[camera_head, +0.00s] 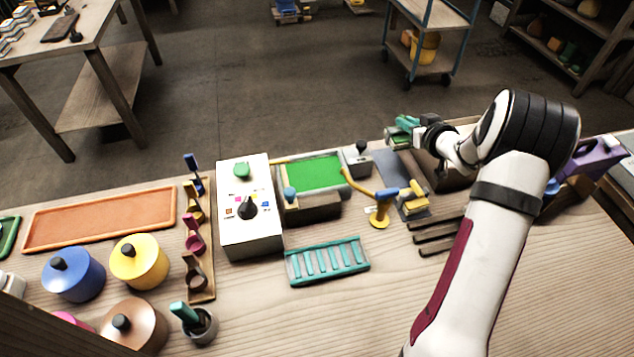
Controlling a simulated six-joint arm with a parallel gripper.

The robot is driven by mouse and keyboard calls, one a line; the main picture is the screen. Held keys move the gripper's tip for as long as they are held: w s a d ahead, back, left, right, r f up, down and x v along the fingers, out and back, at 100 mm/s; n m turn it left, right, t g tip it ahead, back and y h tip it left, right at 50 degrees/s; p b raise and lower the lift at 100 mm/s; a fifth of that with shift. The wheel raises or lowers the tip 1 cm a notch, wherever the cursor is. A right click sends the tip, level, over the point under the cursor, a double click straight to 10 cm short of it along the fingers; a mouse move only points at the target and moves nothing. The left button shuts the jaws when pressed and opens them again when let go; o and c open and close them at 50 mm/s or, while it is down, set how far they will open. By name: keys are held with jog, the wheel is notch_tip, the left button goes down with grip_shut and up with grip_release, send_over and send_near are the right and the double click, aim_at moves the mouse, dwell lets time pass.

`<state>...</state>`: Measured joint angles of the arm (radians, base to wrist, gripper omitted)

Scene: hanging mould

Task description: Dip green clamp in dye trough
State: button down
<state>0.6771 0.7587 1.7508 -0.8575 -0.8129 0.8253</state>
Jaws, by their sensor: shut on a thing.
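A green clamp (405,122) is at the end of my arm, above the far edge of the bench. My gripper (421,132) is shut on it, and the dark fingers are small and partly hidden by the arm's wrist. A shallow trough with a flat bright green surface (318,172) lies left of the gripper and looks like the dye trough. The clamp is clear of that green surface, up and to its right. A grey flat panel (390,166) lies below the gripper; I cannot tell what it is.
A white control box (262,226) with a black knob stands left of the trough. A yellow bent arm on a stand (380,211) and a teal slatted rack (327,262) are in front. Lidded pots (139,262) and an orange tray (100,220) fill the left.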

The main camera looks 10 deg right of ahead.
jog(key=w+a+r+n+g+y, duration=0.1)
jog(key=w+a+r+n+y, duration=0.15)
jog(key=a, duration=0.25)
jog(key=w+a+r+n+y, duration=0.1)
jog(key=a+n+y, duration=0.1)
jog(key=a+y, duration=0.15)
jog(key=s+a+n+g+y, duration=0.2)
jog(key=a+n+g+y, duration=0.15)
jog(key=a, duration=0.25)
jog(key=s+a+n+g+y, duration=0.2)
jog(key=a+n, duration=0.2)
jog(key=a, duration=0.3)
jog(key=shift+h, duration=0.25)
notch_tip(320, 180, down, 12)
jog(key=shift+d+f, duration=0.1)
dwell(2.6)
notch_tip(320, 180, up, 7)
dwell(0.9)
dwell(1.0)
